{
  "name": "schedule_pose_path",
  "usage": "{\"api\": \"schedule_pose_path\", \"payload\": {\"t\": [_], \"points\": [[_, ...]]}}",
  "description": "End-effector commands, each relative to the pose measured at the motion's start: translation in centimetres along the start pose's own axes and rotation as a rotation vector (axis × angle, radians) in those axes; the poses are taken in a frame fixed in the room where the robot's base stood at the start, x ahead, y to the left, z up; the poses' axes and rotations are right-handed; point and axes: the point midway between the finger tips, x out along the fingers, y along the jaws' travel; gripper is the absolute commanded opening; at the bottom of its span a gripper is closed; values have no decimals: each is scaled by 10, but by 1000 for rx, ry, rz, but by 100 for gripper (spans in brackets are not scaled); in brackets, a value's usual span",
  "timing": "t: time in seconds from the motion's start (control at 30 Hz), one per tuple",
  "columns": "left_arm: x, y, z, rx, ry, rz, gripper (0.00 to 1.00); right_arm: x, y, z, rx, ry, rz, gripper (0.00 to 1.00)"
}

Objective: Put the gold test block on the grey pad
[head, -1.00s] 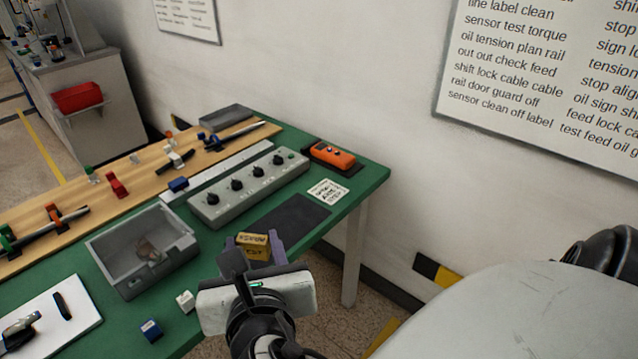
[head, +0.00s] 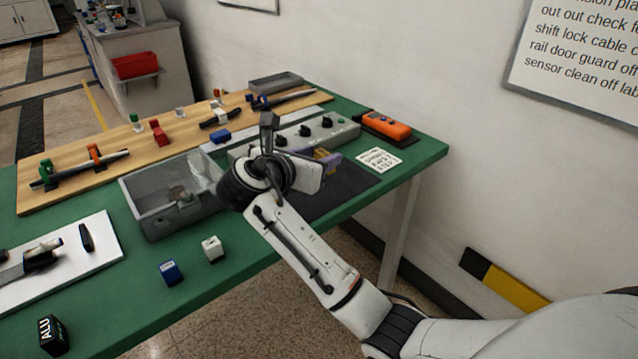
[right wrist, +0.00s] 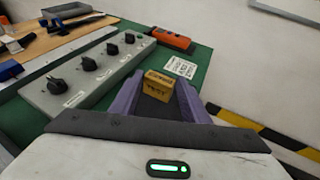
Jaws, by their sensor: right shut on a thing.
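The gold test block (right wrist: 157,86) is held between the purple fingers of my right gripper (right wrist: 160,97). In the head view only a bit of the gold block (head: 322,154) shows past my wrist and my right gripper (head: 329,159). The dark grey pad (head: 350,184) lies flat on the green table, partly hidden by my right arm. The block is over or close to the pad's far part; I cannot tell whether it touches. My left gripper is not in view.
A grey knob panel (head: 340,130) stands just behind the pad. An orange handheld device (head: 386,125) and a printed card (head: 377,160) lie to the right. A grey bin (head: 150,216) with something in it is to the left. White (head: 212,248) and blue (head: 171,272) blocks lie in front.

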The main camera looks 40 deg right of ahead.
Motion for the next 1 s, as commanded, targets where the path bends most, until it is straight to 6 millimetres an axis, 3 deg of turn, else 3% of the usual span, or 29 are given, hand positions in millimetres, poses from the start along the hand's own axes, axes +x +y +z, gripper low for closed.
{"api": "schedule_pose_path", "payload": {"t": [0.4,0.77,0.8,0.9,1.0], "points": [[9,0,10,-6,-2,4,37,18,0,-49,1,-4,3,9],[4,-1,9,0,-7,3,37,18,0,-50,1,-4,2,9],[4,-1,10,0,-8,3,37,19,0,-53,-1,-1,2,44],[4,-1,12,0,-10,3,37,19,0,-53,0,-1,2,60],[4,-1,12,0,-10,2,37,19,0,-53,1,-1,2,61]]}}
